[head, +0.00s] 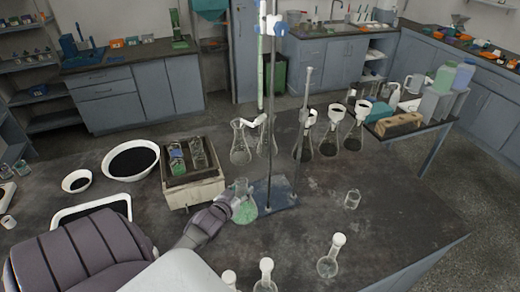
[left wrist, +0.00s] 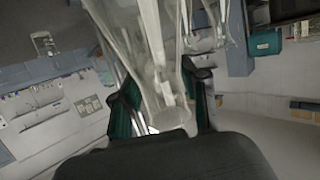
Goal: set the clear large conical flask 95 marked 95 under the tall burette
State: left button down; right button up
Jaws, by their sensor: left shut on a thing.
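A glass conical flask (head: 245,214) with a greenish look low in its body is at the left front edge of the blue stand base (head: 275,197). My left gripper (head: 238,199) is shut on it. In the left wrist view, clear glass (left wrist: 152,60) runs between the dark and teal fingers (left wrist: 160,110). I cannot read any mark on it or tell whether it touches the table. The tall burette (head: 260,75), with green liquid, is held upright by a blue clamp on the stand, behind the held flask. My right gripper is not in view.
Several conical flasks (head: 239,145) stand behind the stand, and more stand at the front (head: 328,262). A box (head: 193,187) with glassware sits left of the gripper. A small beaker (head: 352,200) stands to the right. The right part of the table is mostly clear.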

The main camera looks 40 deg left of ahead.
pick_arm(q)
jog(key=w, duration=0.1)
jog(key=w+a, duration=0.1)
jog(key=w, duration=0.2)
jog(key=shift+w+a+r, duration=0.1)
jog(key=shift+w+a, duration=0.2)
jog(key=shift+w, duration=0.1)
jog(key=b+x, duration=1)
jog(key=shift+f+b, duration=0.4)
jog(key=shift+d, duration=0.1)
jog(key=c, duration=0.7)
grip_release()
jog(key=shift+f, duration=0.1)
jog(key=shift+o, duration=0.6)
